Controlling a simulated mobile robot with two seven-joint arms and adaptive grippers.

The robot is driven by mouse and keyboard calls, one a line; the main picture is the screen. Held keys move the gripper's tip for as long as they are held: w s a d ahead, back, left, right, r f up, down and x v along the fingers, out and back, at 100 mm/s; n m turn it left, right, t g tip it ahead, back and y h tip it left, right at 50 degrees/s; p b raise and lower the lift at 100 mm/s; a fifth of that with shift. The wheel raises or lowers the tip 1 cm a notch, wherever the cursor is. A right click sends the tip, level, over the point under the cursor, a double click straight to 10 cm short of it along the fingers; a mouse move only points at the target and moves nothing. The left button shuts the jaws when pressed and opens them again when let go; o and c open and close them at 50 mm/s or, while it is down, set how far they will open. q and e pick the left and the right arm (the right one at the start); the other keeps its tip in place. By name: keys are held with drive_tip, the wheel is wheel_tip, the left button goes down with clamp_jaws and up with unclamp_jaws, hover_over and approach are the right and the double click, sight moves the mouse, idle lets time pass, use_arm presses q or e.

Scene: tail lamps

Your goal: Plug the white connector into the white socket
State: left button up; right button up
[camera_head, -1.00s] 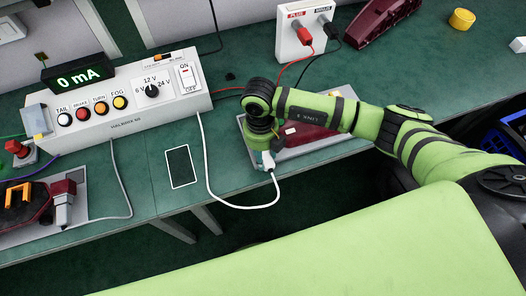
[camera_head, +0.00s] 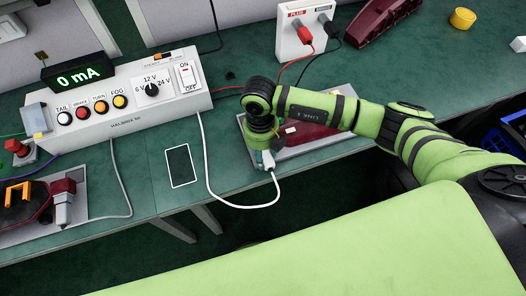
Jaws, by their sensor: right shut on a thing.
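The white connector (camera_head: 268,164) is at the end of a white cable (camera_head: 233,206) that loops from the tester box. My right gripper (camera_head: 261,149) points down at the front edge of the bench and is shut on the connector. A dark red lamp (camera_head: 310,135) lies on a grey tray (camera_head: 338,146) right beside the gripper, partly covered by my right arm. The white socket cannot be made out; my gripper and arm hide that area. My left gripper is not in view.
The tester box (camera_head: 128,112) with coloured buttons and a 0 mA display (camera_head: 77,77) stands at the left. A white supply box (camera_head: 304,36) with red and black plugs stands behind. Another lamp tray (camera_head: 95,198) is at far left.

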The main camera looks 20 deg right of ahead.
drive_tip(key=shift+w, duration=0.1)
drive_tip(key=shift+w+b, duration=0.45)
drive_tip(key=shift+w, duration=0.05)
drive_tip(key=shift+s, duration=0.1)
drive_tip(key=shift+s+p, duration=0.15)
drive_tip(key=shift+p, duration=0.15)
drive_tip(key=shift+s+d, duration=0.1)
drive_tip(key=shift+s, duration=0.3)
idle(0.6)
drive_tip(key=shift+s, duration=0.1)
idle(0.3)
